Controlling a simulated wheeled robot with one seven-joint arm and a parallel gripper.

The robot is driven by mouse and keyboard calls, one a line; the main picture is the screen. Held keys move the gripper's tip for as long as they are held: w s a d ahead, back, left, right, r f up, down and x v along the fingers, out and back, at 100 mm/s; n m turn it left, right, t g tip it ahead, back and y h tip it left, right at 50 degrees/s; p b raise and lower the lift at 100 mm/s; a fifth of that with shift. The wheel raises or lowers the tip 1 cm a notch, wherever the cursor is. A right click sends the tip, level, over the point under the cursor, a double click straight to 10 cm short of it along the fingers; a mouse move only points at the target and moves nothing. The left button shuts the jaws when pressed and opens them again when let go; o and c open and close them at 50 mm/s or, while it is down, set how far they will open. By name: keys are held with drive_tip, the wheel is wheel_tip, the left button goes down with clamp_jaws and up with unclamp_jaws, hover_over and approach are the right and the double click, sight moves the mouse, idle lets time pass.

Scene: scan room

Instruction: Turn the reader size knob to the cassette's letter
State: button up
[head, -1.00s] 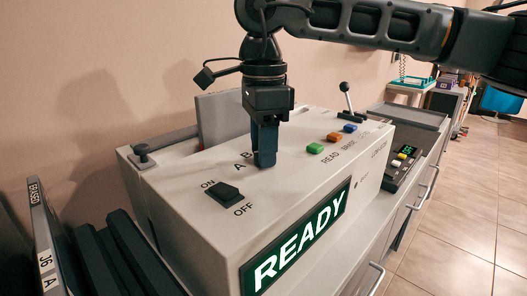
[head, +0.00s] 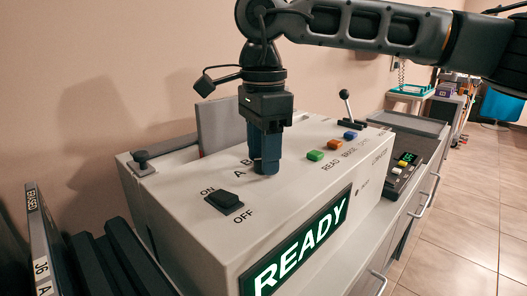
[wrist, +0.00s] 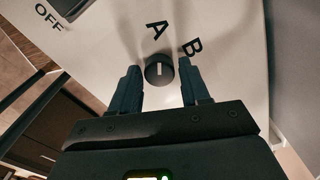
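The size knob (wrist: 159,70) is a small dark round knob with a white pointer line. In the wrist view the line runs straight up and down, in line with the letter A above it; B is up and to the right. My gripper (wrist: 160,86) is open, one finger on each side of the knob, with gaps showing. A narrow dark upright cassette (head: 37,235) at the left edge has a label reading "J6 A".
The reader's lit screen (head: 295,250) says READY. An ON/OFF switch (head: 224,202) is left of my gripper. Green (head: 315,155), orange and blue buttons and a lever (head: 347,105) are to its right.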

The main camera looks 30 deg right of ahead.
drive_tip(key=shift+o, duration=1.2)
wheel_tip(320, 180, up, 8)
drive_tip(key=shift+f+p, duration=0.1)
drive_tip(key=shift+p, duration=0.3)
